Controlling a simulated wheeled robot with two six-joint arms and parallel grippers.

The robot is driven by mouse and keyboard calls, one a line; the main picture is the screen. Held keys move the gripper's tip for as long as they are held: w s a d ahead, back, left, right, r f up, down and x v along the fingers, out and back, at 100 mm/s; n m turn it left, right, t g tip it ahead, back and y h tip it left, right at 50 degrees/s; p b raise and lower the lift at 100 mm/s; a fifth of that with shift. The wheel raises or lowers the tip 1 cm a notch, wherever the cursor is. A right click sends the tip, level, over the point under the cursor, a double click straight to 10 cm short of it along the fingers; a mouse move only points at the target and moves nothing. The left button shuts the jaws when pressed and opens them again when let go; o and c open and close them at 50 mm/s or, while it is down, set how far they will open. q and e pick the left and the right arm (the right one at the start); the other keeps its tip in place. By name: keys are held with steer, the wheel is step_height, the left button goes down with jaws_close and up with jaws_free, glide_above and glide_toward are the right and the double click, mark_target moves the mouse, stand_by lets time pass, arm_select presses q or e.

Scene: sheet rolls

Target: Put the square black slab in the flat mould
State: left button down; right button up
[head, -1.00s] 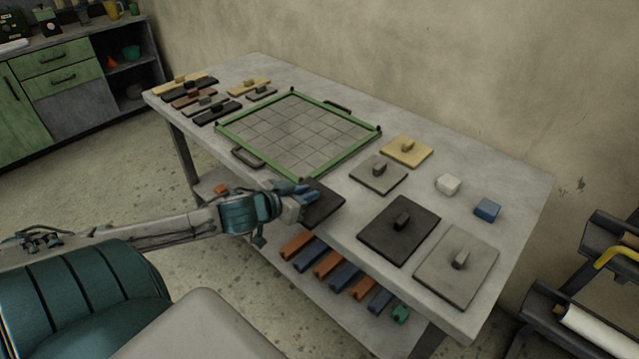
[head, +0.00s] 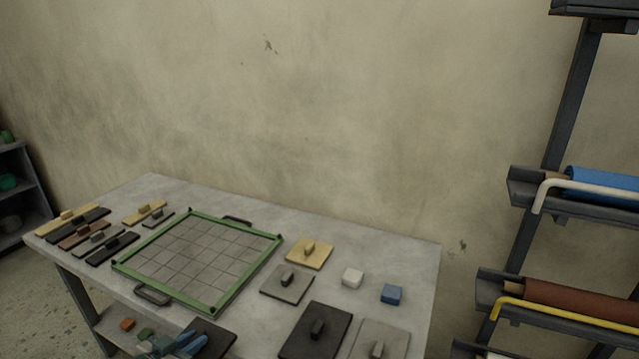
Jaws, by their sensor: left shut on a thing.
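The flat mould (head: 247,284) is a green-framed square tray with a grey gridded floor and dark handles, lying on the table. Its floor is empty. My left gripper (head: 186,345) is at the bottom edge of the head view, shut on a square black slab (head: 216,342). The slab is just in front of the mould's near corner, by the table's front edge, partly cut off by the picture and partly hidden by the gripper. A larger black slab (head: 301,339) with a knob lies on the table to the right. My right gripper is not in view.
Right of the mould lie a yellow slab (head: 315,262), a grey slab (head: 277,292), a light grey slab (head: 372,331), a white block (head: 352,278) and a blue block (head: 391,294). Several narrow bars lie left of it. A rack (head: 527,230) with rolls stands at right.

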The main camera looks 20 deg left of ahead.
arm_select(q)
steer(key=shift+w+d+r+n+y, duration=0.2)
steer(key=shift+w+r+n+y, duration=0.1)
steer(key=shift+w+n+y, duration=0.15)
steer(key=w+d+r, duration=0.3)
steer(key=d, duration=0.4)
steer(key=w+d+r, duration=0.3)
steer(key=w+d, duration=0.1)
steer(key=d, duration=0.4)
steer(key=w+d+r, duration=0.3)
steer(key=d+r, duration=0.1)
steer(key=d, duration=0.3)
steer(key=shift+w+d, duration=0.3)
steer(key=shift+d, duration=0.05)
